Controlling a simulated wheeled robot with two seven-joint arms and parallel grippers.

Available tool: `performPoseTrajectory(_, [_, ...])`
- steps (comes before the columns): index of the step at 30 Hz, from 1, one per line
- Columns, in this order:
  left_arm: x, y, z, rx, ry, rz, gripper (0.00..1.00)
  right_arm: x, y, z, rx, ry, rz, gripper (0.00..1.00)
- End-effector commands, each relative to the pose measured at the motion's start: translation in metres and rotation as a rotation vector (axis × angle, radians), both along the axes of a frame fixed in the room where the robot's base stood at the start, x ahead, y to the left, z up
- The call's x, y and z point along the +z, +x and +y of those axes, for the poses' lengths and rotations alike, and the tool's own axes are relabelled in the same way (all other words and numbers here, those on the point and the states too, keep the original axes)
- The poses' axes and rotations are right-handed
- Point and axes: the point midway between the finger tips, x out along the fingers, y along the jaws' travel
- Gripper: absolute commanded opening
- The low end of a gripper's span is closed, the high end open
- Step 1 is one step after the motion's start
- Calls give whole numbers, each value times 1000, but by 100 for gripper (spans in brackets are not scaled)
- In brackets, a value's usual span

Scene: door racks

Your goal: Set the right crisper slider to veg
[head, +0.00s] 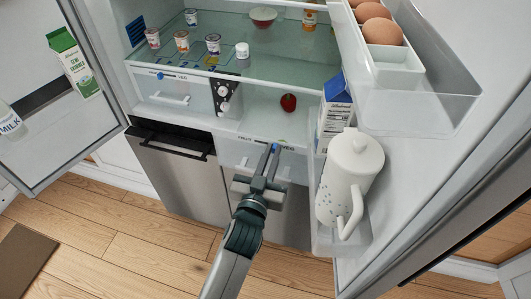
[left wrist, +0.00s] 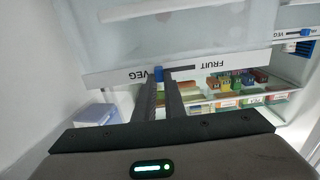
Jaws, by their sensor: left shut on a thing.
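The right crisper drawer (head: 240,158) has a white strip with FRUIT at its left and VEG at its right in the head view. Its blue slider knob (head: 275,147) is between the fingertips of my left gripper (head: 272,152), which is shut on it. In the left wrist view, where the labels are upside down, the blue knob (left wrist: 158,73) sits close to VEG, with the dark slot stretching away toward FRUIT. The left gripper's fingers (left wrist: 160,88) reach up to it and hide part of the strip. My right gripper is not in view.
The left crisper (head: 170,92) has its own blue slider (head: 160,76). A white pitcher (head: 350,175) and a carton (head: 336,108) stand in the open right door, close to my arm. Yogurt cups (head: 182,41) stand on the shelf.

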Motion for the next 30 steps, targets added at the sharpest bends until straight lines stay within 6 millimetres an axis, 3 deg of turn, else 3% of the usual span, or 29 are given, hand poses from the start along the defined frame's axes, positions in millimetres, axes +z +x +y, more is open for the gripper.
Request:
performPoseTrajectory(5, [0,-1,-2,-5,-3,1,0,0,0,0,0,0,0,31])
performPoseTrajectory(6, [0,-1,-3,-5,-3,1,15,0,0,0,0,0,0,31])
performPoseTrajectory(8, [0,-1,-2,-5,-3,1,29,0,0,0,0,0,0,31])
performPoseTrajectory(20, [-1,-3,-1,-3,-3,1,30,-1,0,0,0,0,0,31])
performPoseTrajectory(26, [-2,-17,4,-4,-4,1,30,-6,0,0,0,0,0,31])
performPoseTrajectory(30, [-3,-36,9,-5,-3,2,30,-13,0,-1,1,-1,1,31])
